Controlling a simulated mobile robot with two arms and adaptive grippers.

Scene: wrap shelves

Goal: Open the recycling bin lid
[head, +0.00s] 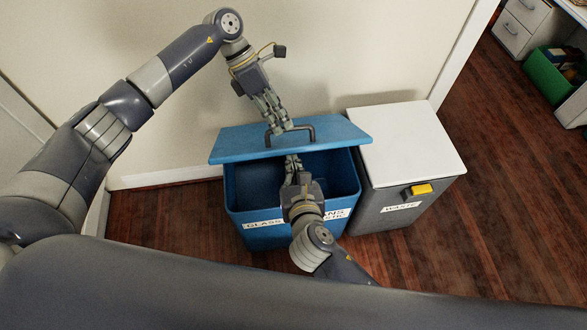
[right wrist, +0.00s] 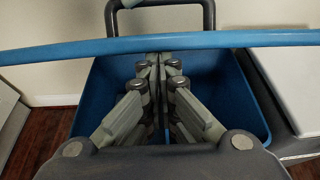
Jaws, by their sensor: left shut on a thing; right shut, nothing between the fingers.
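The blue recycling bin (head: 240,195) stands against the wall with its lid (head: 238,142) raised at the back, so the dark inside shows. My left gripper (head: 278,128) is shut on the lid's dark handle (head: 303,128). My right gripper (head: 292,160) is shut and empty, over the bin's open mouth near the lid's front edge. In the right wrist view, the lid's edge (right wrist: 250,40) crosses just beyond the right fingertips (right wrist: 160,60); I cannot tell if they touch it. Labels on the bin's front are partly hidden by my right arm.
A grey waste bin (head: 380,215) with a white top (head: 405,140) and a yellow tab (head: 422,189) stands close on the right. The wall is behind both bins. A green crate (head: 545,75) and drawers (head: 520,25) are at the far right. The wooden floor at right is clear.

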